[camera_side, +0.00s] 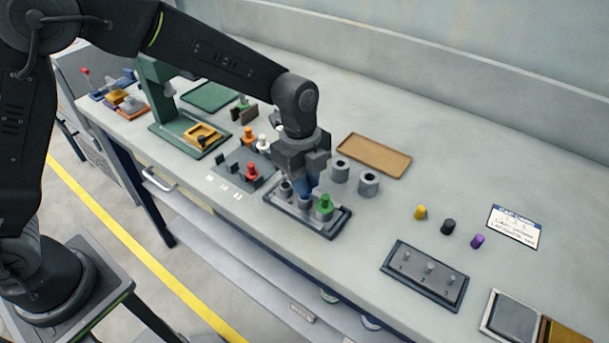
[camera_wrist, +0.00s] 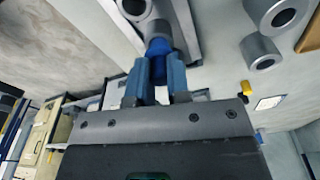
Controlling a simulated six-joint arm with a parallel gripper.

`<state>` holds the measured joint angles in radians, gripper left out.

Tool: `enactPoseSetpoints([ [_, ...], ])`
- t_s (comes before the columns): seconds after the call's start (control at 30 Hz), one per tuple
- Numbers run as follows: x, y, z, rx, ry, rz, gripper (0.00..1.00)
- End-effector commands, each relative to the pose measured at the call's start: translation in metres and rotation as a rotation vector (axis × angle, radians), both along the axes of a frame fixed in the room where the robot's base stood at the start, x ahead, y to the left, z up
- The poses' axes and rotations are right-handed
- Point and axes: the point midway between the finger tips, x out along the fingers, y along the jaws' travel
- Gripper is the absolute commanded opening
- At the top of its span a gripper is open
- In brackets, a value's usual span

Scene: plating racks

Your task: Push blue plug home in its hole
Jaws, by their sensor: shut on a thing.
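My gripper (camera_side: 306,188) is shut on the blue plug and points down over the dark fixture (camera_side: 333,230). In the wrist view the blue plug (camera_wrist: 158,47) sits between the two fingertips of my gripper (camera_wrist: 158,80). Its far end meets a grey socket (camera_wrist: 155,27); how deep it sits in the hole I cannot tell. In the side view this is the middle socket (camera_side: 304,203), and the fingers largely hide the plug. A green plug (camera_side: 324,205) stands in the right socket. The left socket (camera_side: 285,189) stands close beside my gripper.
Two loose grey hollow cylinders (camera_side: 340,170) (camera_side: 368,184) stand just right of my gripper, with a brown tray (camera_side: 374,155) behind.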

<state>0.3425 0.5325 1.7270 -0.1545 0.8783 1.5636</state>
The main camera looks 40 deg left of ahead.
Motion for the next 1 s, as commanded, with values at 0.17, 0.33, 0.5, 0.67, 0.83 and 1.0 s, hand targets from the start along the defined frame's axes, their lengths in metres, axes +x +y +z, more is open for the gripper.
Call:
enactPoseSetpoints([
  [0.17, 0.0, 0.0, -0.005, 0.0, 0.001, 0.0, 0.0],
  [0.33, 0.0, 0.0, -0.008, 0.0, 0.001, 0.0, 0.0],
  [0.5, 0.0, 0.0, -0.013, 0.0, 0.0, 0.0, 0.0],
  [0.67, 0.0, 0.0, -0.015, 0.0, 0.0, 0.0, 0.21],
  [0.83, -0.001, 0.0, -0.016, 0.0, 0.001, 0.0, 0.37],
  [1.0, 0.0, 0.0, -0.015, 0.0, 0.001, 0.0, 0.47],
])
